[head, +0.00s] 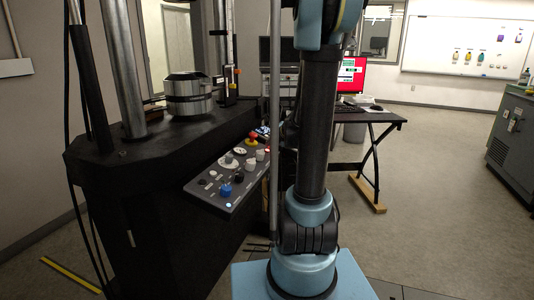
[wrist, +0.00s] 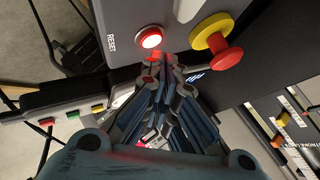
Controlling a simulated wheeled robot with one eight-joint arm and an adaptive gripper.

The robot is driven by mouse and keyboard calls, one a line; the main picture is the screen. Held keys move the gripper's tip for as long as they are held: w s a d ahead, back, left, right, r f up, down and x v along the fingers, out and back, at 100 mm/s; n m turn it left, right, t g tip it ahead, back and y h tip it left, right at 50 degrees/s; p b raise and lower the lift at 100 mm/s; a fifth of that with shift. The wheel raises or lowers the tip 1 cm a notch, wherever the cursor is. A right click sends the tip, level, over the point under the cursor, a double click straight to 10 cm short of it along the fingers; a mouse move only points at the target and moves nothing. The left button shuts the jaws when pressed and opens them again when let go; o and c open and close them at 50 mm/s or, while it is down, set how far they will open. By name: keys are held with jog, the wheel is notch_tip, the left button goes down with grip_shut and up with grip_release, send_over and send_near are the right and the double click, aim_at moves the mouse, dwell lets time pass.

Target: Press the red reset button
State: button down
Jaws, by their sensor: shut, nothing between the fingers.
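The red reset button (wrist: 149,38) is lit in the wrist view, set in a grey panel (wrist: 128,15) beside the printed word RESET. My gripper (wrist: 160,62) is shut and empty, its fingertips just below the button in the picture. Red light shows on the fingertips; I cannot tell whether they touch the panel. In the head view the control panel (head: 203,194) is on the front of the black testing machine (head: 110,160). I cannot make out the reset button or my gripper there; my arm covers part of that area.
A red mushroom knob with a yellow collar (wrist: 215,40) sits right of the reset button; it also shows in the head view (head: 253,136). Small coloured buttons (wrist: 72,114) lie at the left of the wrist view. A desk (head: 370,125) stands behind my arm. Open floor lies right.

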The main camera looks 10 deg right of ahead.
jog(key=shift+a+f, duration=0.2)
jog(key=shift+f, duration=0.45)
dwell(1.0)
jog(key=shift+r, duration=0.1)
jog(key=shift+d+r, duration=0.2)
jog(key=shift+r, duration=0.45)
jog(key=shift+s+d+r, duration=0.15)
jog(key=shift+d+r, duration=0.05)
jog(key=shift+r, duration=0.6)
jog(key=shift+s+d+r, duration=0.1)
jog(key=shift+d+r, duration=0.05)
jog(key=shift+r, duration=0.65)
jog(key=shift+s+d+r, duration=0.15)
jog(key=shift+d+r, duration=0.05)
jog(key=shift+r, duration=0.6)
dwell(0.7)
